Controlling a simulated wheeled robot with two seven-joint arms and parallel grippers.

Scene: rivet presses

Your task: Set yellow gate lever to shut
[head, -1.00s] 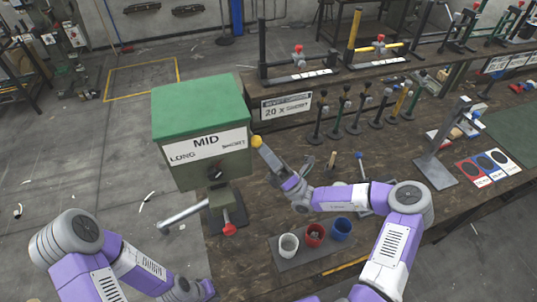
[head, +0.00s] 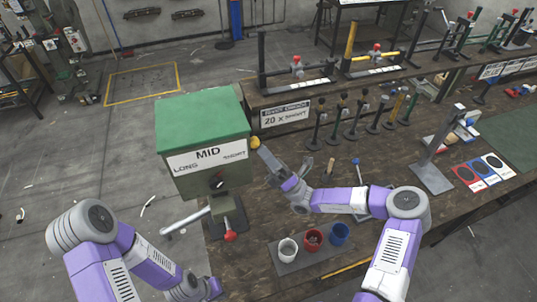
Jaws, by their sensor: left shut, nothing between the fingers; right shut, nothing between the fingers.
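A yellow ball knob (head: 255,142) sits at the right side of a green-topped box (head: 203,118) marked LONG, MID and SHORT. My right gripper (head: 264,151) is shut, its fingertips right by the yellow knob; I cannot tell whether they touch it. A yellow upright with a yellow bar (head: 350,44) and a red knob stands on the rear shelf. Which of these is the yellow gate lever is not labelled.
Several upright tools (head: 352,118) stand in a row behind the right gripper. White, red and blue cups (head: 312,240) stand at the bench front. A grey stand (head: 432,178) is at right.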

